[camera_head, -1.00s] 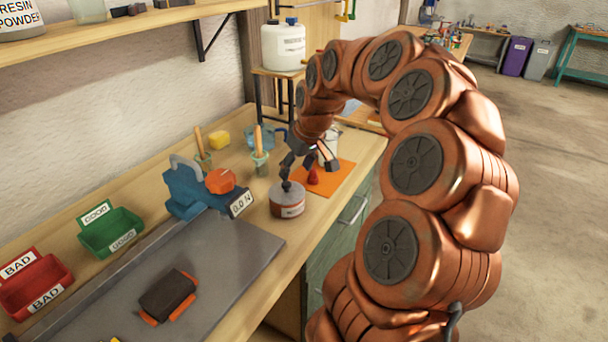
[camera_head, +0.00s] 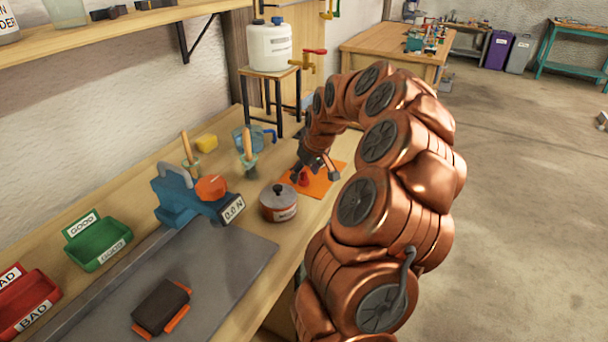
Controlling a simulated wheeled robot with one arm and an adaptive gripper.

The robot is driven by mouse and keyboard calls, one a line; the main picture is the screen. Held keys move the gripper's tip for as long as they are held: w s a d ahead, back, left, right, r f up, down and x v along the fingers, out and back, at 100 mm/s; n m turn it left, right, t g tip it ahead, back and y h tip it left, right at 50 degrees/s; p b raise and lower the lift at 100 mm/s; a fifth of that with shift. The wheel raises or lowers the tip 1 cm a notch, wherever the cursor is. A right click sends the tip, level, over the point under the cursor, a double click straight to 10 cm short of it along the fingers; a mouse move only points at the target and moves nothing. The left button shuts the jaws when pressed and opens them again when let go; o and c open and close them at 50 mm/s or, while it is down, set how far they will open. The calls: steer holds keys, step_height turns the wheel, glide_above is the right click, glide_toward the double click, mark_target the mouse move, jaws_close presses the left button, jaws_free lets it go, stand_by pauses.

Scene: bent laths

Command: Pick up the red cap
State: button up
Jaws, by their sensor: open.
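The small red cap (camera_head: 304,179) sits on the orange mat (camera_head: 320,187) near the right edge of the workbench. My gripper (camera_head: 314,176) is open at the cap, with one dark finger to its left and another to its right in the picture. I cannot tell whether the fingers touch the cap. My copper arm arches over from the right and hides part of the mat's far side.
A round tin (camera_head: 279,203) with a dark knob stands just in front of the mat. A blue device (camera_head: 188,200) with an orange knob, brushes in jars (camera_head: 247,163) and a white canister (camera_head: 270,46) stand nearby. Open floor lies right.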

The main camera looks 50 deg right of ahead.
steer(key=shift+x, duration=0.85)
steer(key=shift+c, duration=0.4)
steer(key=c, duration=0.7)
steer(key=shift+c, duration=0.2)
